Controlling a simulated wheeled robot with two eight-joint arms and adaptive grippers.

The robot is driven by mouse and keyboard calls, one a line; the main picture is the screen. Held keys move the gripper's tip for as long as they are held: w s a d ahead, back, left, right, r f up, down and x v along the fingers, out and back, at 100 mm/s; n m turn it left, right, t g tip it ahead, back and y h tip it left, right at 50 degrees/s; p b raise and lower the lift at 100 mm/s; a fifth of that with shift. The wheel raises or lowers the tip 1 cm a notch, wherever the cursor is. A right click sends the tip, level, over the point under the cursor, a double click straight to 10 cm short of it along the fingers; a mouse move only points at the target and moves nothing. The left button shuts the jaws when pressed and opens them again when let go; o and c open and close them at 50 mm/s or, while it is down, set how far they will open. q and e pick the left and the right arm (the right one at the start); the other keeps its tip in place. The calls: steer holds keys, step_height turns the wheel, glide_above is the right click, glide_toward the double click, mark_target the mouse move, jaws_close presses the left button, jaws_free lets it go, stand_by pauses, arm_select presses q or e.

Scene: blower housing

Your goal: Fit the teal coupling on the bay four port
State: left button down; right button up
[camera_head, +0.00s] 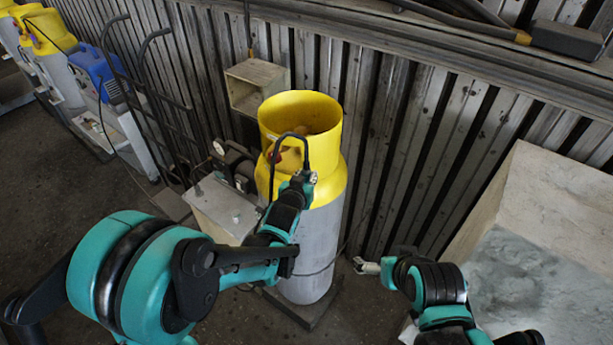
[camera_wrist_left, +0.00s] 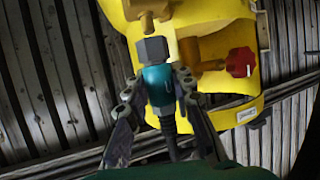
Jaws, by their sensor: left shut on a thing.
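The teal coupling (camera_wrist_left: 157,85) has a grey hex nut (camera_wrist_left: 152,50) on its far end and a dark ribbed hose below. My left gripper (camera_wrist_left: 158,98) is shut on it, one finger on each side. In the head view my left gripper (camera_head: 303,178) is at the front of the yellow collar (camera_head: 300,108) of a grey cylinder (camera_head: 312,245). A brass fitting (camera_wrist_left: 147,10) lies just beyond the nut in the wrist view; I cannot tell whether they touch. No bay label is readable. My right gripper (camera_head: 367,266) is low, right of the cylinder, its jaws unclear.
A red knob (camera_wrist_left: 241,62) sits inside the collar opening. A metal box (camera_head: 225,208) with gauges stands left of the cylinder. A hand truck (camera_head: 150,95) leans on the corrugated wall. A pale bin (camera_head: 535,230) is at the right.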

arm_select(q)
steer(key=shift+f+b, duration=1.2)
steer(key=c, duration=1.2)
jaws_free()
steer(key=shift+s, duration=0.1)
steer(key=v, duration=1.2)
steer(key=s+a+f+n+g+y+b, duration=0.1)
steer(key=s+a+f+g+b, duration=0.1)
steer(key=s+a+f+b, duration=0.3)
steer(key=s+a+f+g+y+b, duration=0.1)
steer(key=s+a+f+b, duration=0.4)
steer(key=f+b, duration=0.8)
steer(key=s+a+f+n+g+y+b, duration=0.1)
steer(key=s+a+f+g+b, duration=0.2)
steer(key=f+b, duration=0.7)
steer(key=s+a+f, duration=0.2)
steer(key=s, duration=0.2)
steer(key=shift+a+f+n, duration=0.15)
steer(key=shift+f+n, duration=0.15)
